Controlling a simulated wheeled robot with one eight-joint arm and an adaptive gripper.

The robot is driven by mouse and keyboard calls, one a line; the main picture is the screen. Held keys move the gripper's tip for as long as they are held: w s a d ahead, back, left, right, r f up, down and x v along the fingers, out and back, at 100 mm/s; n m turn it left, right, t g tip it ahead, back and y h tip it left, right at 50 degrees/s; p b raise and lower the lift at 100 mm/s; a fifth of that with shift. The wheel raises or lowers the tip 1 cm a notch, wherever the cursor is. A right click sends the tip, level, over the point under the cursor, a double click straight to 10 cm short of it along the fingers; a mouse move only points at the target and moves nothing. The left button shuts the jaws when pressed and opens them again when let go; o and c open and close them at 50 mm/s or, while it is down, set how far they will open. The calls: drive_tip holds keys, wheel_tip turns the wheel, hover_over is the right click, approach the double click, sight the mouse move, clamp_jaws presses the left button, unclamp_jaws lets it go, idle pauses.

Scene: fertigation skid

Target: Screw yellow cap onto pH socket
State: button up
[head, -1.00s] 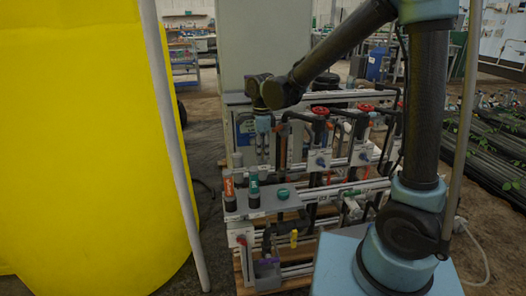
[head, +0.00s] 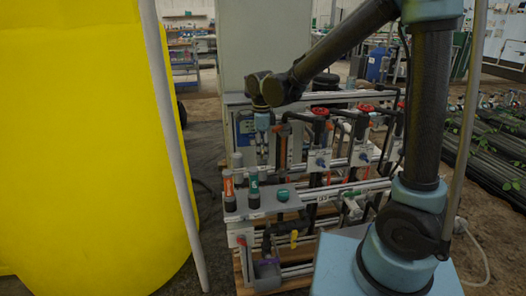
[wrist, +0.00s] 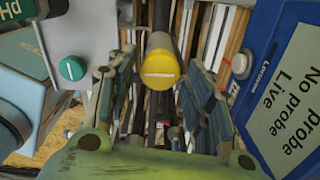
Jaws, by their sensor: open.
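A round yellow cap (wrist: 160,70) with a pale line across its face shows in the wrist view, at the end of a dark, rod-like body. It appears between the two fingers of my gripper (wrist: 160,100), which is open. Gaps show on both sides of the cap, and I cannot tell its depth relative to the fingertips. In the head view, my gripper (head: 262,145) hangs over the back left of the skid, small and partly lost against the pipes. I cannot make out the cap or the pH socket there for certain.
In the wrist view, a green button (wrist: 72,68) on a grey panel is left and a blue meter (wrist: 285,75) labelled "No probe Live" is right. In the head view, orange-labelled (head: 229,188) and green-labelled (head: 254,190) cylinders stand on the front shelf. A yellow tank (head: 80,150) fills the left.

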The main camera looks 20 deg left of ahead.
drive_tip(key=shift+r, duration=1.75)
drive_tip(key=o, duration=0.5)
drive_tip(key=shift+o, duration=0.2)
wheel_tip(320, 180, up, 9)
idle(0.8)
drive_tip(key=shift+s, duration=0.1)
idle(0.4)
